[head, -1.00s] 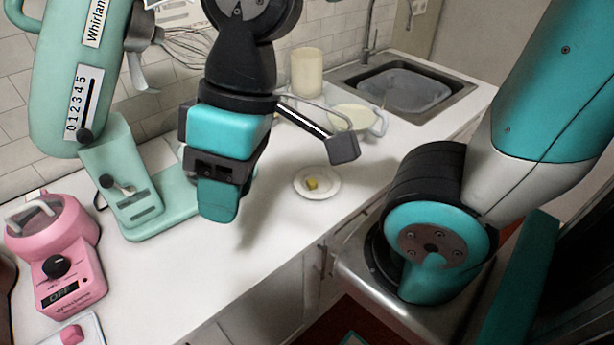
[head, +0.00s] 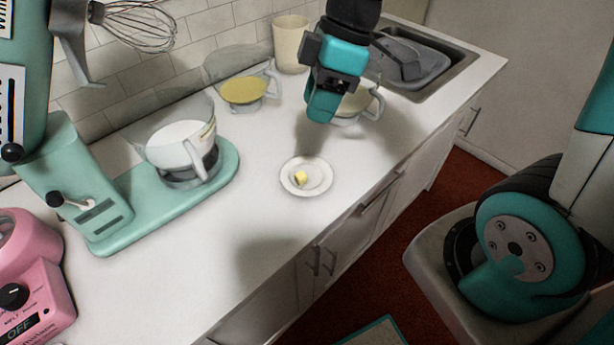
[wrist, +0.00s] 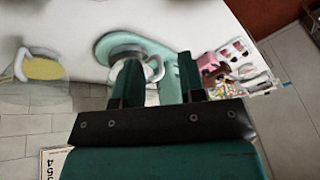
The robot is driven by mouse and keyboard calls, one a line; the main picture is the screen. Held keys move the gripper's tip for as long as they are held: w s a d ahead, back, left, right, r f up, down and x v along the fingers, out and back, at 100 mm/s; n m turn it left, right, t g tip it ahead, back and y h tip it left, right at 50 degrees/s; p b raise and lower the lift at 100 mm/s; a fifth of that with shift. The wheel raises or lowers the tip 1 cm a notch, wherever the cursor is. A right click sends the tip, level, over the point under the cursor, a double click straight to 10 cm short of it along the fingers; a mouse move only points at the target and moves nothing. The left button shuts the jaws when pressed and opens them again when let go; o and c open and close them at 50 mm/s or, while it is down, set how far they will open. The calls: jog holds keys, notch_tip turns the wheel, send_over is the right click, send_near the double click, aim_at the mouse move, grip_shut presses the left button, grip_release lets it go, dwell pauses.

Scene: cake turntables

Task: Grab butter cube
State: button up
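The butter cube (head: 300,178) is small and yellow. It lies on a small white plate (head: 319,188) on the counter in the head view, left of the plate's middle. My gripper (head: 324,100) hangs in the air above and behind the plate, near the jugs, apart from the butter. In the wrist view my gripper (wrist: 160,78) has its two teal fingers spread with an empty gap between them. I cannot make out the butter cube or its plate in the wrist view.
A mint stand mixer (head: 85,200) with a glass bowl (head: 180,145) stands left. A jug of yellow liquid (head: 244,90), another jug (head: 357,103), a cream cup (head: 291,43) and the sink (head: 440,75) are behind. A pink appliance (head: 25,275) stands front left. Counter around the plate is clear.

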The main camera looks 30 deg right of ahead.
jog(key=w+d+f+n, duration=0.6)
jog(key=w+d+f, duration=0.1)
jog(key=d+f, duration=0.1)
jog(key=p, duration=0.2)
send_over(303, 174)
jog(key=d, duration=0.3)
notch_tip(303, 174, down, 10)
jog(key=shift+f, duration=0.1)
jog(key=p+x, duration=0.1)
jog(key=x, duration=0.1)
jog(key=p+x, duration=0.1)
jog(key=x, duration=0.2)
jog(key=shift+a, duration=0.4)
jog(key=shift+a+f, duration=0.1)
jog(key=shift+f, duration=0.1)
jog(key=c, duration=0.7)
